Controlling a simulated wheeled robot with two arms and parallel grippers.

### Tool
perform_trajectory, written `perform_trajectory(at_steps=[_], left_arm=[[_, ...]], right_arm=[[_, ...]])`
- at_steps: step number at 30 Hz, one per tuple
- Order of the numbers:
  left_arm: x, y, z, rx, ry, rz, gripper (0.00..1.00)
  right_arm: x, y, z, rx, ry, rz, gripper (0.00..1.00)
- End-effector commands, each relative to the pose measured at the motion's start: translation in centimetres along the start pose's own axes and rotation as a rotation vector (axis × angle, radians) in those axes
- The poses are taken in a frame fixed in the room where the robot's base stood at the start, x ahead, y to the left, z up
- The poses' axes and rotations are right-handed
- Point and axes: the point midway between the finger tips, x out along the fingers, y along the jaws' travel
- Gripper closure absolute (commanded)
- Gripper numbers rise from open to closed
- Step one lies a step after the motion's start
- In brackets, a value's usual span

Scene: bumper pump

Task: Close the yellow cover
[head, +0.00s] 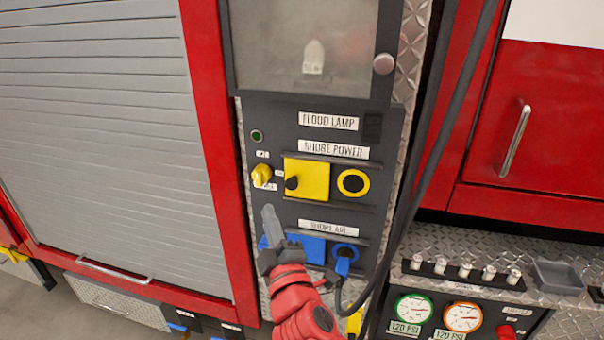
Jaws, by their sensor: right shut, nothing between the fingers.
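The yellow cover (312,180) is a square plate on the dark panel, under the SHORE POWER label. A small black knob (291,183) sits at its left edge. The cover stands to the left of the round yellow-ringed socket (353,183), which is uncovered. My right gripper (268,212) is shut and empty. In the picture its tip is below and left of the black knob, with a gap between them. It hides part of the blue cover (309,247) below. My left gripper is not in view.
A yellow rotary knob (261,175) is left of the cover. A blue-ringed socket (345,252) with a blue plug and hose is below. Black hoses (424,150) hang along the panel's right side. A cabinet with a round knob (384,64) is above.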

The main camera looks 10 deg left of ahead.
Motion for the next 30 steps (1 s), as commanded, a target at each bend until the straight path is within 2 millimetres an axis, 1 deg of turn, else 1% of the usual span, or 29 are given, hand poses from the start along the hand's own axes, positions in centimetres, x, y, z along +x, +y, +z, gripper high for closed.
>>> perform_trajectory(at_steps=[1, 3, 7, 10, 27, 29, 30], left_arm=[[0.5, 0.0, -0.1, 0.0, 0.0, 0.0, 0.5], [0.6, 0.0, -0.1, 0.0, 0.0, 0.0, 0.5], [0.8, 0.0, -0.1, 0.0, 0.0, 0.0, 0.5], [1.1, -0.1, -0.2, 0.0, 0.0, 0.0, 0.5], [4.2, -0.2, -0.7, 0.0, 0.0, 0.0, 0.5], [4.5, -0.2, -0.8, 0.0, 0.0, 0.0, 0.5], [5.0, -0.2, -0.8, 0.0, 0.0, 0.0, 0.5]], right_arm=[[-0.1, 0.7, -0.8, -0.016, -0.018, 0.0, 1.0], [-0.2, 1.0, -1.1, -0.033, -0.04, 0.0, 1.0], [0.1, 1.2, -1.1, -0.043, -0.061, 0.0, 1.0], [0.9, 1.3, -1.1, -0.042, -0.06, 0.0, 1.0], [9.2, 1.4, -0.7, -0.039, -0.059, 0.0, 1.0], [9.9, 1.2, -0.6, -0.04, -0.06, -0.002, 1.0], [9.6, 1.4, 0.2, -0.045, -0.061, -0.001, 1.0]])
